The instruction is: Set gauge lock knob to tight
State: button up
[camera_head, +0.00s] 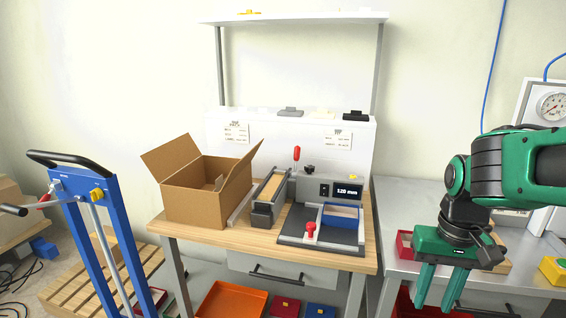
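A box-forming machine (290,238) stands on the wooden bench, with a display (347,191) reading 120 mm. It carries a black knob (309,169) on top, a small yellow knob (353,178) by the display, a red knob (310,229) on its base plate and a red-topped lever (297,153). I cannot tell which is the gauge lock knob, nor whether it is tight. My green gripper (438,290) hangs at the lower right, well apart from the machine. Its fingers point down with a gap between them, and they hold nothing visible.
An open cardboard box (196,200) stands left of the machine on the wooden bench (215,235). A blue hand truck (85,215) stands at far left. A grey table (395,198) with a red bin (403,246) is at right.

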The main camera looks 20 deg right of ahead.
aim_at(309, 169)
jog(key=u, duration=0.2)
jog(key=i, duration=0.9)
jog(key=z, duration=0.1)
